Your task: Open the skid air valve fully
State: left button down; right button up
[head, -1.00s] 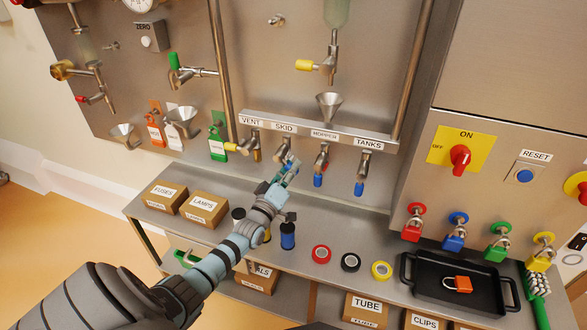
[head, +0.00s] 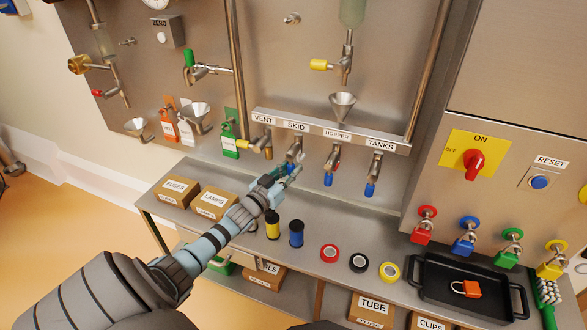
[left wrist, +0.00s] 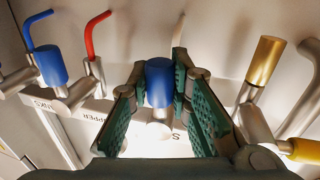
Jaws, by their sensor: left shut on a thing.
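The skid air valve (head: 295,152) hangs under the SKID label (head: 296,126) on the manifold strip. My left gripper (head: 293,171) reaches up to it from below. In the left wrist view, the skid valve's blue handle (left wrist: 159,84) is between the green-padded fingers of my left gripper (left wrist: 160,72), which is shut on it. In the head view the fingers mostly hide this handle, so its exact angle is hard to tell. My right gripper is not in view.
The vent valve (head: 267,141), with a yellow handle, is close on the left. The hopper valve (head: 332,160) and tanks valve (head: 374,173) have blue handles pointing down on the right.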

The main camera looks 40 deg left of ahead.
pick_arm(q)
jog(key=shift+s+a+f+m, duration=0.1)
jog(key=shift+a+m, duration=0.1)
jog(key=shift+m, duration=0.2)
jog(key=c, duration=1.5)
grip_release()
jog(key=shift+o, duration=0.2)
jog(key=shift+s, duration=0.1)
jog(key=s+d, duration=0.1)
jog(key=s, duration=1)
jog(key=shift+s+d, duration=0.2)
jog(key=shift+s, duration=0.2)
